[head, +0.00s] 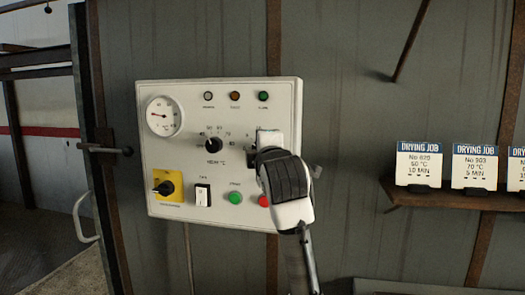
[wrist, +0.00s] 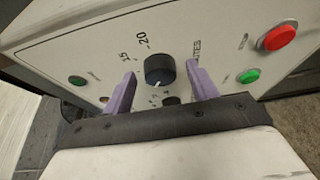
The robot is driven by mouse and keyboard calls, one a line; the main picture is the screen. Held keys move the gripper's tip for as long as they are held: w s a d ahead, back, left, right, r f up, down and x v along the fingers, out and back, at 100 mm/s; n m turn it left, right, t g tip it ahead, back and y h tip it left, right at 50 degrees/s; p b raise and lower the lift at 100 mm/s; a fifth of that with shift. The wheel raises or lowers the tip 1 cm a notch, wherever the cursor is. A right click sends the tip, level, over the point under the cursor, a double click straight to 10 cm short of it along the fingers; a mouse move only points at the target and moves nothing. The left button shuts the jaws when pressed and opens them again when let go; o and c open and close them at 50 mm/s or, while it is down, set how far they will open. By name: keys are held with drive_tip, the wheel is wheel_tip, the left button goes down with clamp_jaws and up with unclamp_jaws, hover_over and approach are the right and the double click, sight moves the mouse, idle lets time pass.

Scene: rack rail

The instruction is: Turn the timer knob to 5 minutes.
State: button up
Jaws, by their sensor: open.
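The timer knob (wrist: 160,69) is a round black knob on the white control panel (head: 160,205). In the wrist view its white pointer line faces the bottom of the picture, toward small marks partly hidden by my gripper. The figures 15 and 20 show above and left of it, with part of the word MINUTES at right. My gripper (wrist: 161,72) is open, one purple finger on each side of the knob, with visible gaps. Whether the fingertips reach past the knob's face is hard to tell. In the head view my wrist hides the timer knob.
The panel also carries a heat knob (head: 214,145), a gauge (head: 164,116), a yellow switch plate (head: 168,198), a white rocker switch (head: 203,195) and a green button (head: 236,197). Drying job cards, one reading 5 MIN (head: 474,167), stand on a rusty shelf (head: 440,200) at right.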

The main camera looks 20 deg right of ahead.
drive_tip(key=shift+s, duration=0.1)
drive_tip(key=b+v, duration=0.4)
drive_tip(key=v, duration=0.9)
drive_tip(key=shift+s, duration=0.35)
